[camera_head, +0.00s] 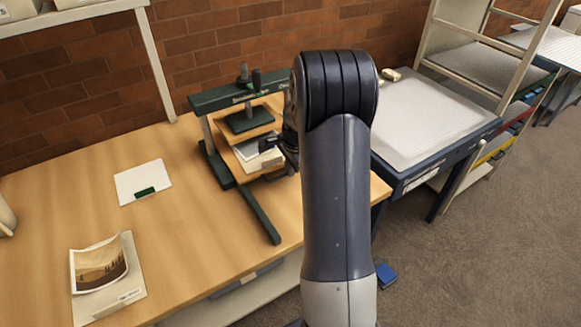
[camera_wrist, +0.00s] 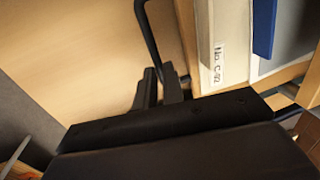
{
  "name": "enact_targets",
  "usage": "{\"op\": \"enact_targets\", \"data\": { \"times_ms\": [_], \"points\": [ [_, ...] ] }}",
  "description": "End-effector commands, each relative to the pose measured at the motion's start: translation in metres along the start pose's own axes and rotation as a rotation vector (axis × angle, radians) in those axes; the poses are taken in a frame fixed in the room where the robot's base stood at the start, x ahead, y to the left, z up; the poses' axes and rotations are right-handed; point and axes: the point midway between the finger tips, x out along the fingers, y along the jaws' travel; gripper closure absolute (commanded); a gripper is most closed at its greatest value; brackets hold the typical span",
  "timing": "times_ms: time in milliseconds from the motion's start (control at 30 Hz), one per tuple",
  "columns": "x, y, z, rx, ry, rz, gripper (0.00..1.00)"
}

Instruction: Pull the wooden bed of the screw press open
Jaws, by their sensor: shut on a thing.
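The screw press (camera_head: 222,98) has a dark green frame and stands near the back right of the wooden table. Its wooden bed (camera_head: 243,172) carries a stack of pale papers or a book (camera_head: 250,158) beneath a wooden board and the green pressing plate (camera_head: 248,118). My gripper (camera_head: 277,148) is at the bed's front right side. In the wrist view my gripper (camera_wrist: 160,86) is shut on a thin dark bent handle (camera_wrist: 148,35) beside the bed's wooden edge (camera_wrist: 187,40). My arm hides the press's right side.
A white sheet with a green tag (camera_head: 143,183) and a photograph on a folder (camera_head: 98,268) lie on the table (camera_head: 195,245). A dark-framed unit with a pale top (camera_head: 430,120) stands to the right. A blue object (camera_head: 386,274) lies on the floor.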

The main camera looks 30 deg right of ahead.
Motion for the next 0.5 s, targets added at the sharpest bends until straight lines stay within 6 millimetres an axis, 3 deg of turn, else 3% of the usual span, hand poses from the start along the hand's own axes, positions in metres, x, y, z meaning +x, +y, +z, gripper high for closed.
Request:
{"op": "enact_targets", "data": {
  "times_ms": [333, 500],
  "points": [
    [-0.0003, 0.0003, -0.0001, 0.0, 0.0, 0.0, 1.0],
    [-0.0017, 0.0098, -0.0004, 0.001, 0.001, 0.0, 1.0]
  ]
}}
